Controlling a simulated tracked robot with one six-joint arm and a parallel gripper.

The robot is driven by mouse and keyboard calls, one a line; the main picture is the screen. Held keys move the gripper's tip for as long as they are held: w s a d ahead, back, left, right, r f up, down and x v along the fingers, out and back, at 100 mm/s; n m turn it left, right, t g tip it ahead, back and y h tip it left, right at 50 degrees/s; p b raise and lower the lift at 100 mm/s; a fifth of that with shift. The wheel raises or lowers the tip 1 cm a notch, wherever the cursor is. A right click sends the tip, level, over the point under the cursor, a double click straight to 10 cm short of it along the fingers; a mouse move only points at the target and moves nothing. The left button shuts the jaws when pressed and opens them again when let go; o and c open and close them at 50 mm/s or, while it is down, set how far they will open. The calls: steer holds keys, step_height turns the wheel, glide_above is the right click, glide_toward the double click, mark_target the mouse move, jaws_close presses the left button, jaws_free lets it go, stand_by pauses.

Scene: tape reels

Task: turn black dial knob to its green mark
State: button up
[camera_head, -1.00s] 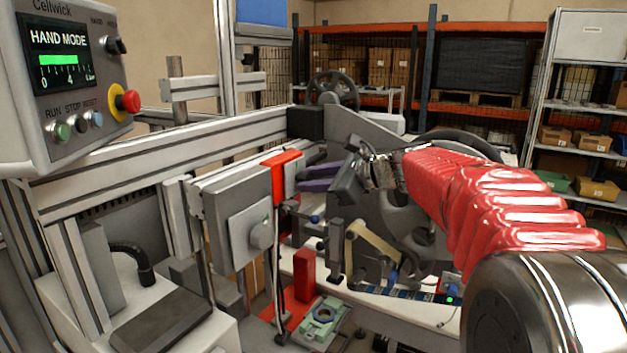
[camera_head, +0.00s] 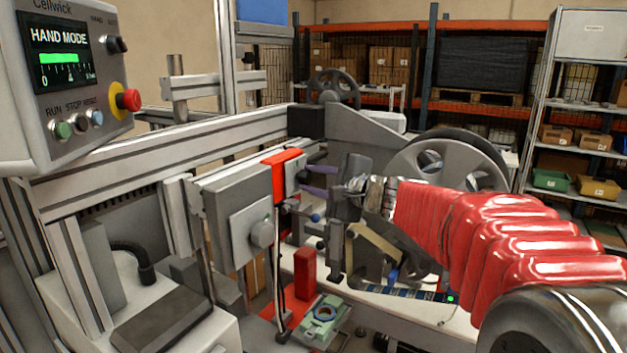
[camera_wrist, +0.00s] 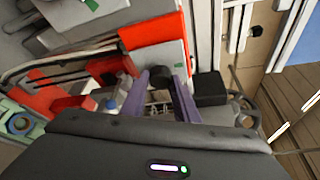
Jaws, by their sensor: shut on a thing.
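The black dial knob (camera_wrist: 160,78) shows in the wrist view between the tips of my two purple fingers, in front of a grey plate on a red block. My gripper (camera_wrist: 163,82) is shut on the knob, one finger on each side. In the head view my gripper (camera_head: 312,181) reaches left to the red block (camera_head: 281,172) with its fingers level. The knob cannot be made out clearly there, and its pointer cannot be read.
A control panel (camera_head: 62,80) with a red stop button is at upper left. A large reel (camera_head: 447,165) stands behind my arm. A red post (camera_head: 305,272) and green fixture (camera_head: 324,316) are below.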

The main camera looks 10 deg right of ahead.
steer(key=n+t, duration=0.1)
steer(key=n, duration=0.1)
steer(key=f+n+t, duration=0.1)
steer(key=n, duration=0.2)
steer(key=shift+a+y, duration=0.1)
steer(key=shift+y, duration=0.2)
steer(key=shift+f+n+t+y, duration=0.1)
steer(key=shift+n+t+y, duration=0.4)
steer(key=shift+n, duration=1.25)
steer(key=shift+f+n+t+y, duration=0.1)
steer(key=shift+n+t+y, duration=0.35)
steer(key=shift+n, duration=1.3)
steer(key=o, duration=1.1)
steer(key=shift+r, duration=0.2)
steer(key=shift+c, duration=0.2)
steer(key=shift+s, duration=0.1)
steer(key=v, duration=1.3)
steer(key=shift+s+d, duration=0.25)
steer(key=shift+d, duration=0.1)
steer(key=shift+f, duration=0.1)
